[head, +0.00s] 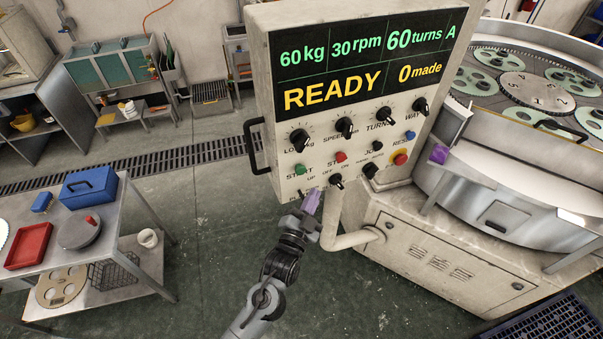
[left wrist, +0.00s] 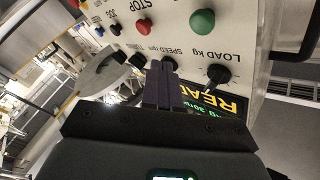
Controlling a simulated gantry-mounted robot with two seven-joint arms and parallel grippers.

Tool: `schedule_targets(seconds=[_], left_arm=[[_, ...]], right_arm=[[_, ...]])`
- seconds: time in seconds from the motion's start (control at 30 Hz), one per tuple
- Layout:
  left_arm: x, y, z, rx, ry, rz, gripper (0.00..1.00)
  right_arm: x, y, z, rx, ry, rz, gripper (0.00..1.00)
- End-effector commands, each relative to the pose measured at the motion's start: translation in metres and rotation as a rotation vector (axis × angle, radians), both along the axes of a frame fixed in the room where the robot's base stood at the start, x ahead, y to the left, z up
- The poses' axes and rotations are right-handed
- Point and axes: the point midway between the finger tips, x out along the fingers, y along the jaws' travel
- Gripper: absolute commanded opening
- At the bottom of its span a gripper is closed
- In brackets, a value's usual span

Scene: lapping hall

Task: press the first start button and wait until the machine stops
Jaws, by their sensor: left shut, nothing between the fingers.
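The control box (head: 262,60) stands beside the machine. Its display (head: 370,62) reads 60 kg, 30 rpm, 60 turns A, READY and 0 made. The green START button (head: 300,169) is at the panel's lower left, with the red STOP button (head: 340,157) to its right. My left gripper (head: 311,203), with purple fingers, is shut and empty near the panel's lower edge, below START in the picture. The left wrist view shows the panel upside down, with the green button (left wrist: 203,22) beyond the fingers (left wrist: 160,88), apart from them. My right gripper is not in view.
Black knobs (head: 344,127), a blue RESET button (head: 410,135) and a large red button on yellow (head: 400,158) share the panel. The lapping machine (head: 500,190) is at right, with a purple block (head: 440,153) on its ledge. A steel trolley (head: 130,228) stands left; floor between is clear.

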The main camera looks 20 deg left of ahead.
Motion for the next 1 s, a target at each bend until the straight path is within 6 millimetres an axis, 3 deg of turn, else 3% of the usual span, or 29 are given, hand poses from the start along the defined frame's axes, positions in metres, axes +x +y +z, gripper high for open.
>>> schedule_targets(seconds=[0.2, 0.43, 1.0], left_arm=[[0.018, 0.02, -0.002, 0.002, -0.001, 0.001, 0.0], [0.032, 0.033, -0.001, 0.002, 0.0, 0.0, 0.0], [0.037, 0.039, 0.0, 0.0, 0.0, 0.0, 0.0]], right_arm=[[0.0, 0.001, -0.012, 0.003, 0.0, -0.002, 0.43], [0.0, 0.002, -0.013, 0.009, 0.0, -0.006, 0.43], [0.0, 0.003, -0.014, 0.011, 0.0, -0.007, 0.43]])
